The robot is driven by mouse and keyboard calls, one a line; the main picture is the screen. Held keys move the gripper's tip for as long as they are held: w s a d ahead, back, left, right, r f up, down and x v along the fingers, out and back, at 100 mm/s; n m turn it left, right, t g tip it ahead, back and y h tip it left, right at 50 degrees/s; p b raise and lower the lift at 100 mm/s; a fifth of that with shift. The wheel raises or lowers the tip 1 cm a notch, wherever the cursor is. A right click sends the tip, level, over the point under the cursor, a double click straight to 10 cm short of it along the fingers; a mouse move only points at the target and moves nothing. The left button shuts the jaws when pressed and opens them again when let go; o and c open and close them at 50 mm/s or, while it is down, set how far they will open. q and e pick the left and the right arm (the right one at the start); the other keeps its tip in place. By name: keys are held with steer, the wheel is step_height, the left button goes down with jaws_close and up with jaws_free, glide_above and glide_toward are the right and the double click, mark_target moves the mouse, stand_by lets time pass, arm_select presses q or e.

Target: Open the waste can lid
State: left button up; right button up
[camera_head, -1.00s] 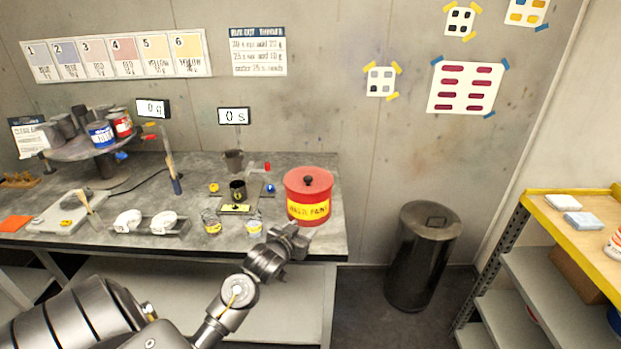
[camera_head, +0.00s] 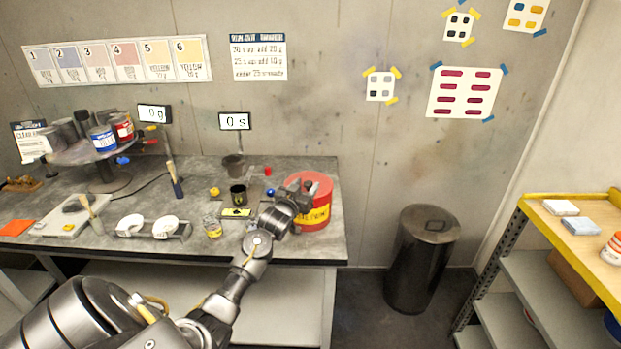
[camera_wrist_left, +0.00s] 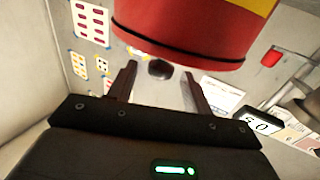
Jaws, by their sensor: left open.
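The red can (camera_head: 320,196) with a yellow label stands at the right end of the grey workbench. In the left wrist view the red can (camera_wrist_left: 190,32) appears upside down at the top, with the black knob (camera_wrist_left: 160,69) of its lid below it. My left gripper (camera_head: 303,188) is at the can's upper left and hides the lid's middle in the head view. In the left wrist view my left gripper (camera_wrist_left: 158,84) is open, with the knob in line between its two fingers. I cannot tell whether they touch it. The lid sits on the can. My right gripper is not in view.
A dark bin (camera_head: 421,262) stands on the floor to the right. A yellow-edged shelf (camera_head: 560,232) is at far right. The bench's front right corner is clear.

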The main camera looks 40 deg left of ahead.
arm_select(q)
steer(key=shift+p+x, duration=0.3)
steer(key=shift+x, duration=1.75)
jaws_close()
